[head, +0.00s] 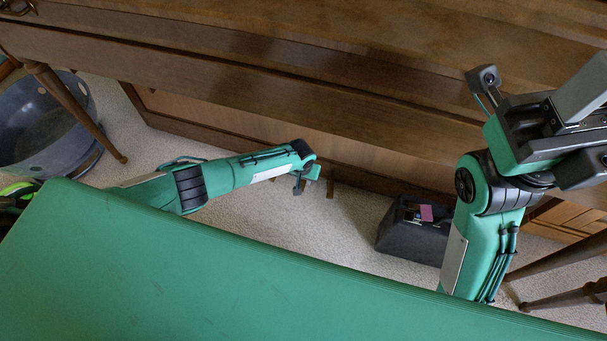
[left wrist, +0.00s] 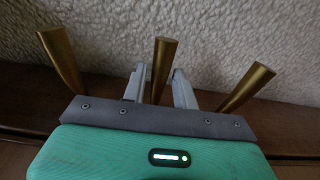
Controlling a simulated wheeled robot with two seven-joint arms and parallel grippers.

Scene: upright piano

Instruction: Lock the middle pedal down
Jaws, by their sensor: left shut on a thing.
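Three brass pedals show in the left wrist view, sticking out over the carpet. The middle pedal (left wrist: 164,58) stands between the left pedal (left wrist: 60,58) and the right pedal (left wrist: 248,86). My left gripper (left wrist: 159,76) is low at the piano's base, its two pale fingers shut on the middle pedal, one on each side. In the head view my left gripper (head: 307,180) is at the foot of the piano, and its hold is too small to see there. My right gripper (head: 584,130) is raised at the right; its fingertips are cut off by the picture edge.
The wooden piano (head: 300,95) spans the back. A black case (head: 412,240) with small items on top stands on the carpet (head: 340,235) right of the pedals. A grey tub (head: 45,130) stands at the left. Wooden legs stand at both sides.

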